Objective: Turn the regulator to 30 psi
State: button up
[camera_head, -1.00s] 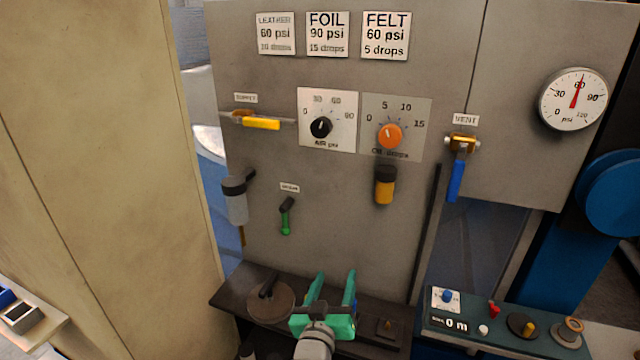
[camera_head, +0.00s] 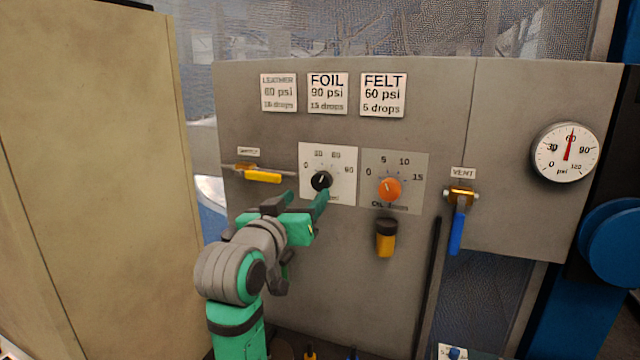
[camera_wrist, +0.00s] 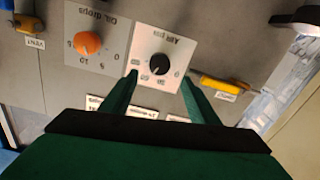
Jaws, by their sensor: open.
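The regulator is a black knob (camera_head: 321,181) on a white AIR psi plate (camera_head: 343,161) marked 0, 30, 60, 90. Its pale mark seems to point up and right, toward 60. The round gauge (camera_head: 566,152) at the right has its red needle at about 60. My gripper (camera_head: 304,198) is open and empty, with its fingers reaching toward the knob from below left. In the wrist view the knob (camera_wrist: 160,58) appears upside down, beyond and between the spread fingertips (camera_wrist: 158,80). The gripper covers part of the plate's lower edge in the head view; contact is not visible.
An orange oil drops knob (camera_head: 389,189) sits just right of the regulator. A yellow supply lever (camera_head: 263,177) is to its left. A blue vent lever (camera_head: 457,230) hangs at the right. Leather, foil and felt cards (camera_head: 327,93) are above.

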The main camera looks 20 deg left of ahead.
aim_at(320, 183)
jog(key=w, duration=1)
jog(key=shift+w+d, duration=0.1)
jog(key=shift+w, duration=0.3)
jog(key=c, duration=1)
